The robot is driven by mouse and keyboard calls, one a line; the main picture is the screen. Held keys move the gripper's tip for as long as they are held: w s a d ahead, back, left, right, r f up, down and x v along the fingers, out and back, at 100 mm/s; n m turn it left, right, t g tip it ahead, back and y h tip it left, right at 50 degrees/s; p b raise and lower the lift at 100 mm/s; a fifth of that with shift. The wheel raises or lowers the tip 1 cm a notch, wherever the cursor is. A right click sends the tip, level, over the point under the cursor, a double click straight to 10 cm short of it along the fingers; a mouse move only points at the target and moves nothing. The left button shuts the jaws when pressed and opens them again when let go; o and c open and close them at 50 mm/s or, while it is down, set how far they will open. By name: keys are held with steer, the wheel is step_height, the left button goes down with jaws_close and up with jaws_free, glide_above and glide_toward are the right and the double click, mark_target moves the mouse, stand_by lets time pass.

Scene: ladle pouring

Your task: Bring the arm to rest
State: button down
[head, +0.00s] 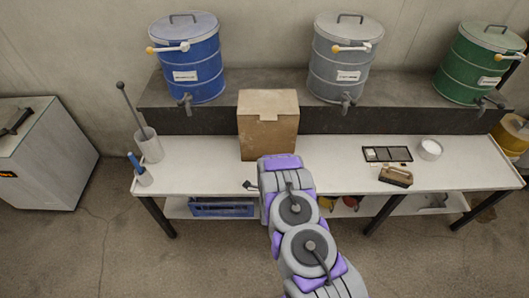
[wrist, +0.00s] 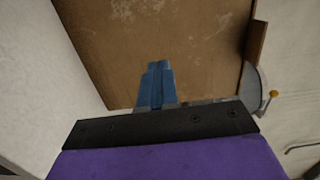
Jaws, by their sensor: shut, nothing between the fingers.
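My arm reaches from the bottom of the head view up to the table's front edge, before a brown cardboard box (head: 268,133). The fingers point toward the box (wrist: 150,35), which fills much of that view. I cannot tell how far the fingertips are from it. A long-handled ladle (head: 124,98) stands in a light cup (head: 149,146) at the table's left end.
The white table (head: 200,176) holds a blue-handled tool (head: 136,163), a dark tray (head: 387,154), a brush (head: 396,176) and a white bowl (head: 430,149). Blue (head: 187,65), grey (head: 343,65) and green (head: 478,70) drums stand on the raised shelf. Floor is clear at left front.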

steer(key=s, duration=0.5)
steer(key=shift+d+r+p, duration=0.1)
steer(key=shift+d+p, duration=0.1)
steer(key=shift+p, duration=0.1)
steer(key=w+a+r+n+g, duration=0.3)
steer(key=w+r+g, duration=0.15)
steer(key=r, duration=0.35)
steer(key=s+d+r+n+g+y, duration=0.1)
steer(key=s+d+r+n+g, duration=0.1)
steer(key=s+r+n+g, duration=0.6)
steer(key=s+d+r+n+g, duration=0.2)
steer(key=s+r, duration=0.4)
steer(key=s, duration=0.8)
steer(key=s+d+r+n+g+h, duration=0.1)
steer(key=s+d+r, duration=0.4)
steer(key=s, duration=0.9)
steer(key=s+d+r+n+g+h, duration=0.1)
steer(key=s+d+r+n+g, duration=0.2)
steer(key=s+r, duration=0.6)
steer(key=s+d+g, duration=0.1)
steer(key=s, duration=0.4)
steer(key=shift+s+r, duration=0.15)
steer(key=shift+s, duration=0.05)
